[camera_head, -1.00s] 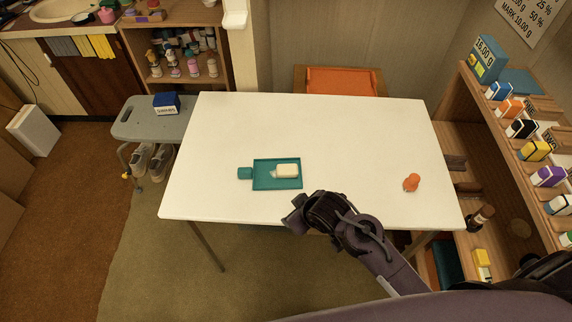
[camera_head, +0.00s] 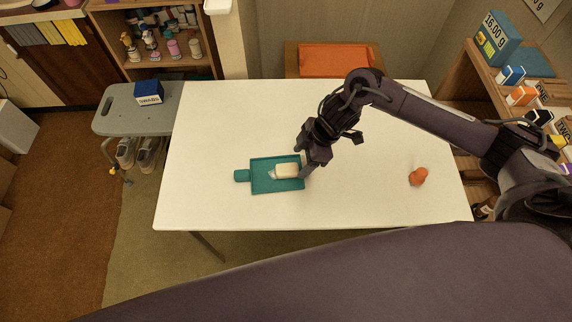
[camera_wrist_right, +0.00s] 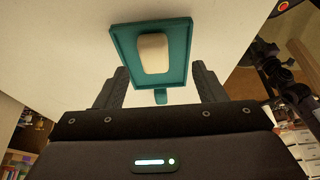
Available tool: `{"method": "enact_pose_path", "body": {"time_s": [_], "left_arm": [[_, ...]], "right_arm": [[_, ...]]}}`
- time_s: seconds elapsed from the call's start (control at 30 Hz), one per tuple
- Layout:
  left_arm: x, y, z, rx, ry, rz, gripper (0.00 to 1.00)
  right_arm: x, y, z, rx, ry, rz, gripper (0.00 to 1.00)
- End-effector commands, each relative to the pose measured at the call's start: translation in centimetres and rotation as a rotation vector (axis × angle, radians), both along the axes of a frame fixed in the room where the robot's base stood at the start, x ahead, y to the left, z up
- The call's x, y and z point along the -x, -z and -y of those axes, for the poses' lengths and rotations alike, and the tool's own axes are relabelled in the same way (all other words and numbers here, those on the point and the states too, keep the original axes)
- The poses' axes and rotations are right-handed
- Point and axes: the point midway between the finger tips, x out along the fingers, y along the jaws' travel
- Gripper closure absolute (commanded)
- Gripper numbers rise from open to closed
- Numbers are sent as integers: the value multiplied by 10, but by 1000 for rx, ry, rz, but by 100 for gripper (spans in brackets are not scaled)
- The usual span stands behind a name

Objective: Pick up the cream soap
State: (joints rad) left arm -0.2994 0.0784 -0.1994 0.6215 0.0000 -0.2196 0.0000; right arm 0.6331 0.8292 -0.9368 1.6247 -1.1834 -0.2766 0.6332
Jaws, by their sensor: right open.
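The cream soap (camera_head: 287,170) is a small pale block lying on a teal tray (camera_head: 262,185) with a short tab on its left side, on the white table. In the right wrist view the soap (camera_wrist_right: 154,54) lies on the tray (camera_wrist_right: 181,76), beyond and between the fingers. My right gripper (camera_head: 303,166) is at the right end of the soap and tray, pointing down. My left gripper is not in view.
A small orange object (camera_head: 418,177) stands on the white table (camera_head: 215,130) to the right. A grey bench (camera_head: 125,115) with a blue box (camera_head: 149,92) stands left of the table. Wooden shelves with boxes are at the right. The table's left part is clear.

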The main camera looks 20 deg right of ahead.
Motion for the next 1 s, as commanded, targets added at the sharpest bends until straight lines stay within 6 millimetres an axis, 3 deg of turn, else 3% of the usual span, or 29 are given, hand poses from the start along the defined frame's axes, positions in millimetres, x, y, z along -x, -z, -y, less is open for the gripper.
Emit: {"method": "enact_pose_path", "body": {"time_s": [0.17,0.4,0.73,1.0], "left_arm": [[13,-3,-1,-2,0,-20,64],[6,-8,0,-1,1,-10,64],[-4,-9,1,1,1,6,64],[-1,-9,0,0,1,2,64]], "right_arm": [[-4,18,-9,-1,0,1,36],[-12,50,-21,-2,0,3,36],[-13,57,-23,-1,-1,5,36],[-13,57,-23,-1,-1,5,72]]}}
